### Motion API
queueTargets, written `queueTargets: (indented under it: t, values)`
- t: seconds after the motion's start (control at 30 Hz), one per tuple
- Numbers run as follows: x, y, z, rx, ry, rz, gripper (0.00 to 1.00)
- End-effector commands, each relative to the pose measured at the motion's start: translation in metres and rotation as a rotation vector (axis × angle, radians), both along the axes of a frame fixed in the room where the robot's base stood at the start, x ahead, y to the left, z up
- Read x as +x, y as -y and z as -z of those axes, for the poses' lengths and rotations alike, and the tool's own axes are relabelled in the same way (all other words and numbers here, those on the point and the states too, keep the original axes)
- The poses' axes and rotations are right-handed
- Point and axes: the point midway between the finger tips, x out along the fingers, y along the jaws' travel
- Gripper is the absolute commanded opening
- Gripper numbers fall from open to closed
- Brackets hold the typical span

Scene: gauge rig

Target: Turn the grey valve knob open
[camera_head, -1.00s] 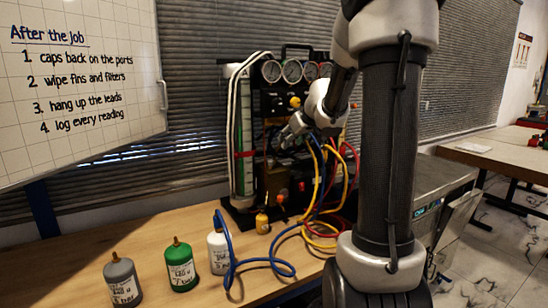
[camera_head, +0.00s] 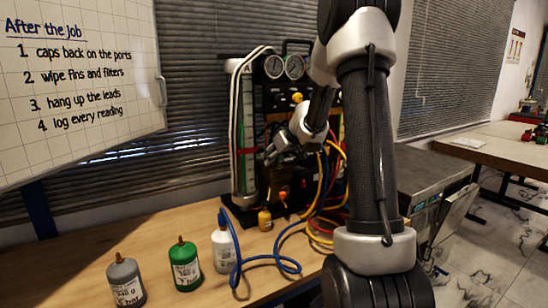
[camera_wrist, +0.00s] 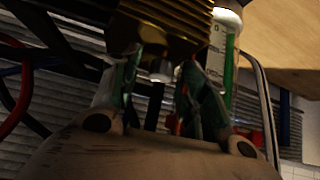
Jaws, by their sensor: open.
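The gauge rig (camera_head: 262,100) stands on the wooden bench with its black panel facing me. My gripper (camera_head: 270,156) is in front of the rig's lower middle in the head view, left of the hoses. In the wrist view my gripper (camera_wrist: 160,88) is open, its two dark green fingers spread below a ribbed brass part (camera_wrist: 165,22). A small grey piece (camera_wrist: 162,70) shows between the fingertips. I cannot tell whether it is the grey valve knob or whether a finger touches it. No grey knob shows clearly in the head view.
A yellow knob (camera_head: 296,97) and a small orange knob (camera_head: 283,194) are on the rig. Blue (camera_head: 290,262), yellow and red hoses hang close right of my gripper.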

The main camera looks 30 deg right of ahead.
Motion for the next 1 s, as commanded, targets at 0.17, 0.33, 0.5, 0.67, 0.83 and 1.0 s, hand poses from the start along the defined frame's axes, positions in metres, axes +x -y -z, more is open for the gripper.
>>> queueTargets:
  t: [0.17, 0.33, 0.5, 0.67, 0.83, 1.0]
  values:
    - [-0.0001, 0.0, -0.0003, 0.0, 0.0, 0.0, 0.26]
    - [-0.0003, 0.0, -0.0004, 0.0, 0.0, 0.0, 0.0]
    - [-0.0002, 0.0003, -0.0005, 0.001, 0.001, -0.004, 0.0]
    - [-0.0003, 0.0018, -0.0002, 0.001, 0.0, -0.039, 0.0]
    - [-0.0002, 0.0036, -0.0004, 0.0, 0.001, -0.127, 0.0]
    - [0.0006, 0.0048, -0.0002, 0.001, 0.0, -0.257, 0.0]
